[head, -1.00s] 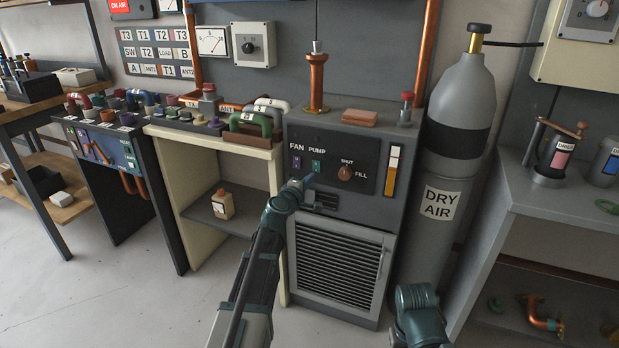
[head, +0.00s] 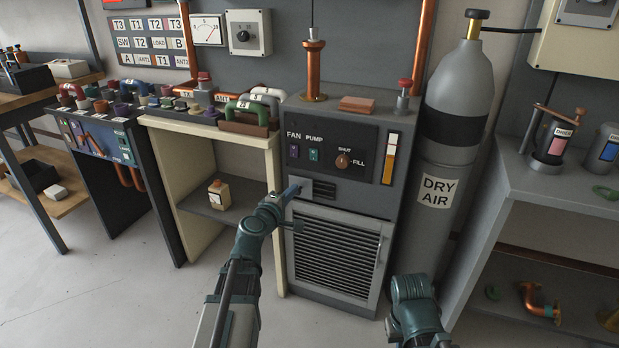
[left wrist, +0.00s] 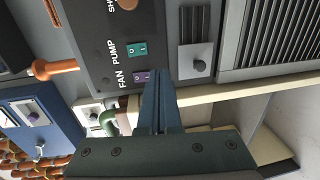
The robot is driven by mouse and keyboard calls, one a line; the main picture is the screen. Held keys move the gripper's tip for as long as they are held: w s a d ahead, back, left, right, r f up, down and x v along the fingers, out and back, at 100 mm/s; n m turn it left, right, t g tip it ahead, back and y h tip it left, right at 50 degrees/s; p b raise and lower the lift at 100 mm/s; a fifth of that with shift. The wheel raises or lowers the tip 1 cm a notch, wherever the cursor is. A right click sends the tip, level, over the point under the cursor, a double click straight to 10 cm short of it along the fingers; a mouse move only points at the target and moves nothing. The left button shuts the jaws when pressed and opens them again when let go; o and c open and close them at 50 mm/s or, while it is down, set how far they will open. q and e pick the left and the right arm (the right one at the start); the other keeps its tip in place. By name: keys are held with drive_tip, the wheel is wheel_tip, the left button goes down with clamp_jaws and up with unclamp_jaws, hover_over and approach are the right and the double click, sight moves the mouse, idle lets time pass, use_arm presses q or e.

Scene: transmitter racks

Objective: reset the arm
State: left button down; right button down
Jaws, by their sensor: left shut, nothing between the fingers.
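My left gripper (head: 293,190) is shut and empty. In the head view it is in front of the grey cabinet (head: 391,208), below the FAN and PUMP switches and near the top of the louvred door. In the left wrist view the closed fingers (left wrist: 160,98) point toward the panel, beside the purple FAN switch (left wrist: 141,77) and the green PUMP switch (left wrist: 137,49). I cannot tell whether the tips touch the cabinet. My right arm (head: 413,300) shows at the bottom right of the head view, but its gripper fingers are not visible.
A DRY AIR cylinder (head: 460,100) stands right of the cabinet. A grey shelf unit (head: 560,190) is at the far right. A cream bench (head: 165,123) with a small bottle (head: 217,195) on its lower shelf is to the left. Open floor (head: 110,300) lies in front.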

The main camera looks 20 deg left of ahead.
use_arm(q)
drive_tip(key=s+d+f+m+g+h, duration=0.2)
drive_tip(key=s+d+f+m+g, duration=0.15)
drive_tip(key=d, duration=0.45)
drive_tip(key=s+d+f+m+g+h, duration=0.2)
drive_tip(key=d+f+m, duration=0.25)
drive_tip(key=d, duration=0.25)
drive_tip(key=s+d+f+m+g+h, duration=0.1)
drive_tip(key=s+d+f+m+g, duration=0.2)
drive_tip(key=d, duration=0.5)
drive_tip(key=s+d+f+m+g+y, duration=0.1)
drive_tip(key=s+f+m+g+y, duration=0.3)
drive_tip(key=s, duration=0.5)
drive_tip(key=s+d+f+m+g+y, duration=0.1)
drive_tip(key=s+f+m+g+y, duration=0.25)
drive_tip(key=s+m, duration=0.4)
wheel_tip(320, 180, up, 30)
drive_tip(key=s+n+p, duration=0.1)
drive_tip(key=p, duration=2.9)
drive_tip(key=shift+s+a+g, duration=0.15)
drive_tip(key=shift+s+g, duration=0.05)
drive_tip(key=shift+g, duration=0.2)
